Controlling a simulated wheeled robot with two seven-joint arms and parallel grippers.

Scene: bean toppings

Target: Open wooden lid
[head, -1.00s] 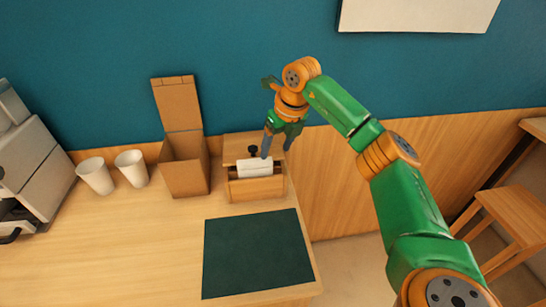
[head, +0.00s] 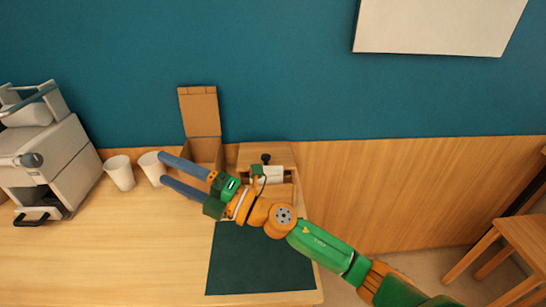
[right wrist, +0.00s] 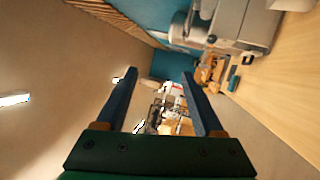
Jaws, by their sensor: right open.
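The wooden box (head: 289,176) stands at the back right of the counter, with something white (head: 271,174) in its open front part. Its wooden lid (head: 250,152), with a black knob (head: 266,158), lies back toward the wall, so the box looks open. My right gripper (head: 164,168) is open and empty, its fingers pointing left in front of the cardboard box and a cup. My right wrist and gripper base cover the front of the wooden box. The open fingers (right wrist: 158,76) also show in the right wrist view, with nothing between them. My left gripper is out of view.
Two white cups (head: 119,173) stand left of the open cardboard box (head: 200,111). A coffee machine (head: 55,150) is at the far left. A dark green mat (head: 260,265) lies in front. A wooden stool (head: 520,245) is at the right.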

